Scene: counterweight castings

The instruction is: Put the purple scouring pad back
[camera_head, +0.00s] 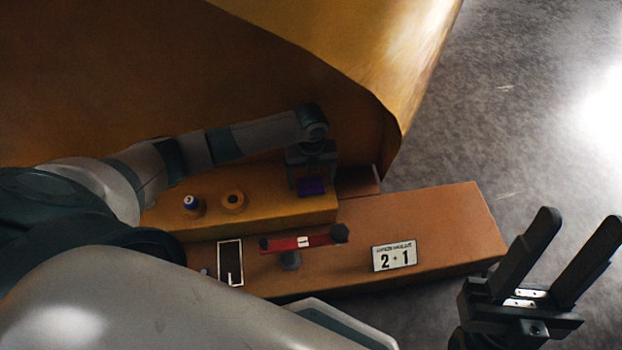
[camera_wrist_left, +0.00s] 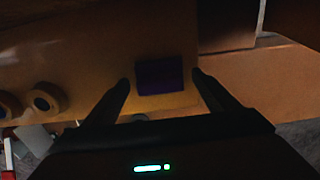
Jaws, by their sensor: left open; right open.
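The purple scouring pad (camera_head: 311,187) lies on the raised yellow-brown ledge, near its right end. In the left wrist view the pad (camera_wrist_left: 160,77) shows as a dark purple block between and just beyond my left fingertips. My left gripper (camera_head: 312,172) is over the pad, pointing down; its fingers are hard to make out in the head view. In the left wrist view the left gripper (camera_wrist_left: 160,84) is open, one finger at each side of the pad, with gaps visible. My right gripper (camera_head: 580,228) is open and empty at the lower right, over the floor.
The lower bench (camera_head: 450,225) carries a red bar (camera_head: 295,242), a white-framed outline (camera_head: 230,262) and a "2 1" sign (camera_head: 394,256). A large yellow casting (camera_head: 375,70) rises behind.

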